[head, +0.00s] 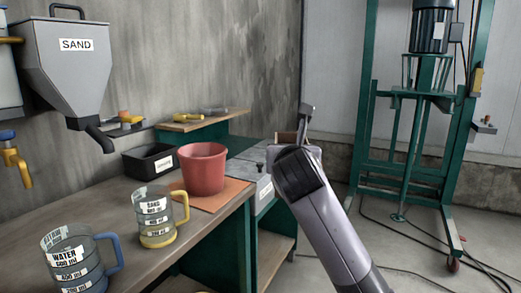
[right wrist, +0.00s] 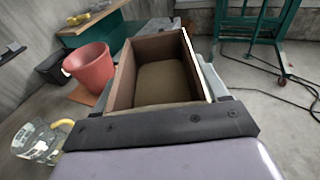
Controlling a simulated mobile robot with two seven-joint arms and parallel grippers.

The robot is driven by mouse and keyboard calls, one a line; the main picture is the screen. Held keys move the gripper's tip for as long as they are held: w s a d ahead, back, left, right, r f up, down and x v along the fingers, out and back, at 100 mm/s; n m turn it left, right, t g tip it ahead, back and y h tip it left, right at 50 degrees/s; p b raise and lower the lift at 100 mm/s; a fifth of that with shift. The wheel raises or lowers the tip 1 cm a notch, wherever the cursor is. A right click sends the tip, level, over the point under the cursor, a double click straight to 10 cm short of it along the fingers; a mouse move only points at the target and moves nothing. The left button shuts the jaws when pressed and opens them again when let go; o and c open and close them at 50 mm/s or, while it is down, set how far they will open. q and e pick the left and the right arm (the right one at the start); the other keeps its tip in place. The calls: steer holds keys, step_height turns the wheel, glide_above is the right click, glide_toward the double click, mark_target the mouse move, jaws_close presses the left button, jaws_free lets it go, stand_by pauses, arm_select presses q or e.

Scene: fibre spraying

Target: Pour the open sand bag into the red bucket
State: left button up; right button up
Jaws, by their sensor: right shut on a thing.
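The open sand bag (right wrist: 123,82) shows in the right wrist view as a brown, box-shaped bag with its mouth open and tan sand inside. My right gripper (right wrist: 160,124) is shut on its near side. In the head view the right gripper (head: 292,148) is right of the bucket and hides most of the bag (head: 286,137). The red bucket (head: 203,170) stands upright on an orange-brown mat on the bench, apart from the bag. It also shows in the right wrist view (right wrist: 88,68), left of the bag. The bucket's inside bottom is hidden. My left gripper is not in view.
A sand jug (head: 157,217) with a yellow handle and a water jug (head: 74,260) with a blue handle stand on the bench (head: 115,200). A black bin (head: 148,161) is behind the bucket. A sand hopper (head: 66,75) hangs left. A green mixer stand (head: 362,130) is at right.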

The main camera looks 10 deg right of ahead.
steer(key=shift+y, duration=0.3)
steer(key=f, duration=0.2)
steer(key=s+d+f, duration=0.1)
steer(key=f, duration=0.2)
steer(key=s+f, duration=0.1)
steer(key=f, duration=0.1)
steer(key=shift+s+d+f, duration=0.2)
steer(key=shift+d+f, duration=0.05)
steer(key=shift+d, duration=0.15)
steer(key=s+f+n+y, duration=0.3)
steer(key=s+f+y, duration=0.1)
steer(key=s+f, duration=1.2)
steer(key=s, duration=0.3)
steer(key=shift+s+d+t, duration=0.15)
steer(key=shift+s+t, duration=0.05)
steer(key=shift+t, duration=0.1)
